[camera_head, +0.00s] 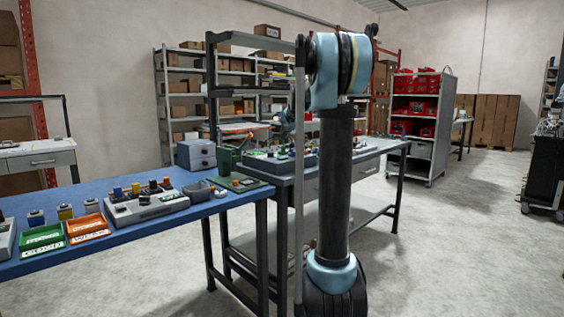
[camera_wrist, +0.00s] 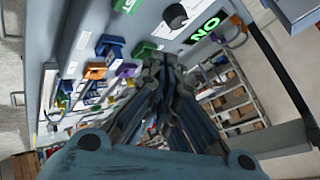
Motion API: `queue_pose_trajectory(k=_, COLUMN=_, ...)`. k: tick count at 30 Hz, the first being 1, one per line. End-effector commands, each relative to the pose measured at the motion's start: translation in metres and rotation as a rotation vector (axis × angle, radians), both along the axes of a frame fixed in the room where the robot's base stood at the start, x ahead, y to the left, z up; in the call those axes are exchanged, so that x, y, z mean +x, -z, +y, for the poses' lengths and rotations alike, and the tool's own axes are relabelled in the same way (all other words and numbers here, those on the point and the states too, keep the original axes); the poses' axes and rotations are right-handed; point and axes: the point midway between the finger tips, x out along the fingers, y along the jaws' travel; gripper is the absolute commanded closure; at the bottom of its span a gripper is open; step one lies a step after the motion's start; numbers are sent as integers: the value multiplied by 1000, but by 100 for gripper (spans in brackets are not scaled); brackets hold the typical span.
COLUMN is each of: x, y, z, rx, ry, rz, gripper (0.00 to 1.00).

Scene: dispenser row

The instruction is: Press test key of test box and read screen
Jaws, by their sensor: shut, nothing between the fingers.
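In the wrist view a pale grey panel (camera_wrist: 148,12), probably the test box, is at the top. On it a small screen (camera_wrist: 205,29) shows bright green letters that look like "NO" as the picture lies. In the head view my gripper cannot be made out.
In the wrist view, blue, orange and purple connectors (camera_wrist: 110,46) sit left of my fingers. In the head view, a blue table (camera_head: 90,245) holds trays and a grey device (camera_head: 146,205). A second table (camera_head: 375,146) stands beyond. Open floor (camera_head: 470,240) lies at right.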

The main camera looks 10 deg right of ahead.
Motion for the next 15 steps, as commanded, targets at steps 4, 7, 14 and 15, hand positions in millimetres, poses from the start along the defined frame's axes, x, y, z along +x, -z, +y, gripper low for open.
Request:
queue_pose_trajectory(k=4, x=0, y=19, z=0, rx=0, ry=0, rz=0, gripper=100)
queue_pose_trajectory(k=7, x=0, y=31, z=0, rx=0, ry=0, rz=0, gripper=100)
queue_pose_trajectory(k=14, x=0, y=53, z=0, rx=0, ry=0, rz=0, gripper=100)
queue_pose_trajectory(k=15, x=0, y=56, z=0, rx=0, ry=0, rz=0, gripper=100)
